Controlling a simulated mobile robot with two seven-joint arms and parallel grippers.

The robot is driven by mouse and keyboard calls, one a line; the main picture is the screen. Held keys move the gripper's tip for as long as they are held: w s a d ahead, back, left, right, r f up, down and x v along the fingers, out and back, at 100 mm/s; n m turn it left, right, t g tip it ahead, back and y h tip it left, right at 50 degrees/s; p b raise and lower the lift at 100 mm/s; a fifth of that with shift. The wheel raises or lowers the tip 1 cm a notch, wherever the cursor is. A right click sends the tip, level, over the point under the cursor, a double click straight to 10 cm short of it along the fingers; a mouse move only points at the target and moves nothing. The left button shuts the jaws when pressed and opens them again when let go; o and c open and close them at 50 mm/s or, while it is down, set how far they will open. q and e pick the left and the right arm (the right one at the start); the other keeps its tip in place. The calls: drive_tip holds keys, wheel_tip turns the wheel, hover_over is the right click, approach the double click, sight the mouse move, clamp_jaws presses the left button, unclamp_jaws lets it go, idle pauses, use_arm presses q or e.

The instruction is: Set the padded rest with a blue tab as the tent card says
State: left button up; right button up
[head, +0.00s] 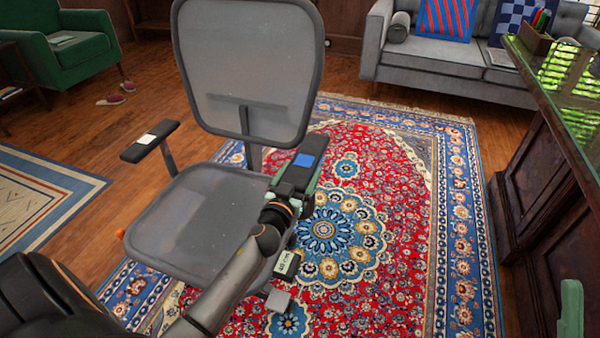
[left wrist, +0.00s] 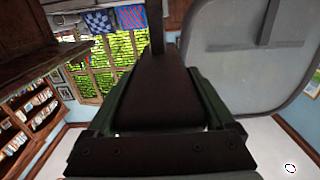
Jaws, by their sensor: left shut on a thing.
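The padded rest with a blue tab (head: 310,146) is the dark right-hand armrest of a grey office chair (head: 195,215). My left gripper (head: 294,182) is shut on this rest, with its green fingers along the two sides. In the left wrist view the dark pad (left wrist: 158,92) lies between both fingers. The other armrest (head: 137,150) carries a white tab. A small white label (head: 288,265) with hard-to-read writing shows beside my left wrist; I cannot tell what it is fixed to. I cannot make out a tent card. A green finger of my right gripper (head: 570,308) shows at the lower right.
The chair stands at the left of a red and blue patterned rug (head: 390,235). A dark desk (head: 555,190) with a glass-like top is at the right. A grey sofa (head: 450,65) and a green armchair (head: 85,50) stand behind. Open rug lies between chair and desk.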

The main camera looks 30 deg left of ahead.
use_arm(q)
clamp_jaws()
wheel_tip(320, 180, down, 2)
drive_tip(key=shift+f+b, duration=0.2)
drive_tip(key=shift+b, duration=1.05)
drive_tip(key=shift+f, duration=0.25)
drive_tip(key=o, duration=1.4)
unclamp_jaws()
drive_tip(key=shift+o, duration=0.2)
